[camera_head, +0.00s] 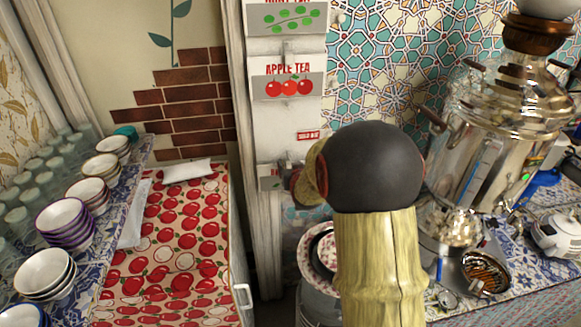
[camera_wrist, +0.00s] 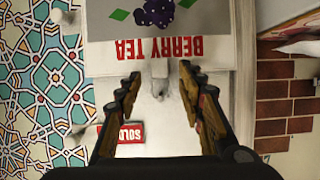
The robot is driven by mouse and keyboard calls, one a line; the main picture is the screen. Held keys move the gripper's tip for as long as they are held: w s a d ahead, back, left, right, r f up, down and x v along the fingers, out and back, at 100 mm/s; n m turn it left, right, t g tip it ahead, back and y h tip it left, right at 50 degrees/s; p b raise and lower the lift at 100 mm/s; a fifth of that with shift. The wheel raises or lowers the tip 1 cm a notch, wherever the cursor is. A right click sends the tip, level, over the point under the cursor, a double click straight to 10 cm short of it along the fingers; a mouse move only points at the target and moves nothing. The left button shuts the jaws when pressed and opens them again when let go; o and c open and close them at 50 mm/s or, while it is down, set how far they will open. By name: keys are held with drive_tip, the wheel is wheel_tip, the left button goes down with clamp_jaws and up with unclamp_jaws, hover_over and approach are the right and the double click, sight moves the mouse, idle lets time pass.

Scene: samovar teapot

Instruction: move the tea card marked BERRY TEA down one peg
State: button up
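The BERRY TEA card (camera_wrist: 150,48), white with red lettering, a grey band and dark purple berries, appears upside down at the top of the wrist view, partly cut off. A pale peg or tab (camera_wrist: 159,72) stands at its lettered edge. My gripper (camera_wrist: 160,80) is open, with one finger on each side of this peg and gaps to both. I cannot tell if the fingertips touch the card. In the head view my arm hides most of this area; only a grey-white edge (camera_head: 268,179), probably of the card, shows beside my gripper (camera_head: 290,178).
The APPLE TEA card (camera_head: 288,82) hangs higher on the white panel, below another card with green shapes (camera_head: 285,17). A small red SOLD OUT tag (camera_head: 308,135) is on the panel. A samovar (camera_head: 500,120) stands right; stacked bowls (camera_head: 65,222) and glasses line the left shelf.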

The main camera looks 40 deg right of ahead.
drive_tip(key=v, duration=1.2)
drive_tip(key=shift+f, duration=0.1)
drive_tip(key=s+a+f+g+y, duration=0.3)
drive_tip(key=s+a+f+g, duration=0.25)
drive_tip(key=s+f, duration=0.3)
drive_tip(key=s+a+r+n+y, duration=0.1)
drive_tip(key=s+a+r, duration=0.3)
drive_tip(key=a, duration=0.4)
drive_tip(key=s+a+r+n+y, duration=0.1)
drive_tip(key=s+a+r+n, duration=0.2)
drive_tip(key=a, duration=0.5)
drive_tip(key=s+a+r+n+y, duration=0.2)
drive_tip(key=s+a+r, duration=0.3)
drive_tip(key=a+r, duration=0.2)
drive_tip(key=shift+a+r, duration=0.25)
drive_tip(key=shift+a, duration=0.85)
